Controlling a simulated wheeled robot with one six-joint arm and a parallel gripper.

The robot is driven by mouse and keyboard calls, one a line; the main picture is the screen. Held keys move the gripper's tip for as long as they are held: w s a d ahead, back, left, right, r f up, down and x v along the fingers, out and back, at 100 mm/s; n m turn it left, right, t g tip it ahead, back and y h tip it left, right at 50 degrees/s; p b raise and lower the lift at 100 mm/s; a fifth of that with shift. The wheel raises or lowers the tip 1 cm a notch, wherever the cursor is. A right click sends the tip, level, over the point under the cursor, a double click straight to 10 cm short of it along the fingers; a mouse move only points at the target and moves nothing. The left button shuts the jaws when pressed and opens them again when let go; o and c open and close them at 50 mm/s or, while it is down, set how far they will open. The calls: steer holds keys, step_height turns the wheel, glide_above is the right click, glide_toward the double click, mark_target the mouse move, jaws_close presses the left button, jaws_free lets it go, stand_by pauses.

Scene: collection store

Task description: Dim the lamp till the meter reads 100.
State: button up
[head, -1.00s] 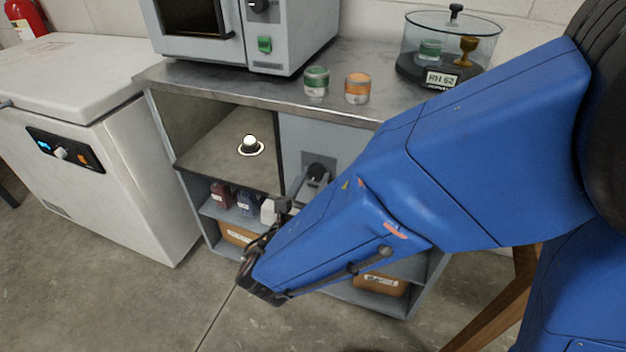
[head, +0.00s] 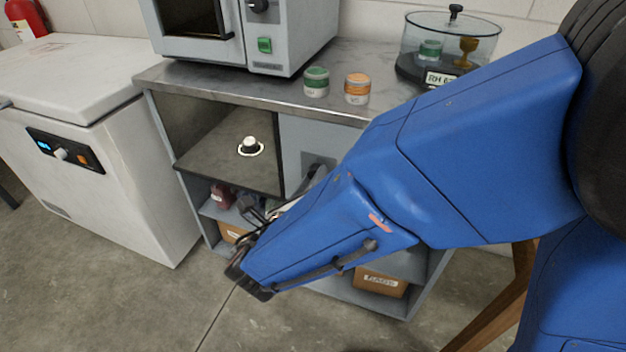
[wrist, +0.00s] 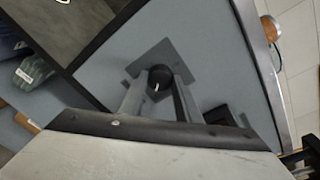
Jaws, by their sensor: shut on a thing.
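A black round knob (wrist: 158,77) with a white pointer mark sits on a grey square plate on the cabinet's front panel, in the wrist view. My gripper (wrist: 161,86) is shut on this knob, one grey finger on each side of it. In the head view my blue arm hides most of the knob and the gripper. A small white dome (head: 250,144) stands on a white ring in the open upper compartment; I cannot tell if it is the lamp or a sensor. A dark box (wrist: 224,115) sits beside the knob plate. I see no readable light meter value.
A glass dome case (head: 447,50) with an RH display, a green jar (head: 316,82), an orange jar (head: 357,89) and an oven-like box (head: 240,30) stand on the metal worktop. A white chest unit (head: 120,150) is at left.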

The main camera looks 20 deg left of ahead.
steer(key=shift+n, duration=1)
steer(key=o, duration=1.1)
steer(key=shift+a, duration=0.1)
steer(key=shift+c, duration=0.2)
steer(key=shift+s, duration=0.1)
steer(key=s+a+r, duration=0.1)
steer(key=s, duration=1.6)
steer(key=shift+a+r, duration=0.2)
steer(key=shift+a, duration=0.15)
steer(key=shift+s, duration=0.1)
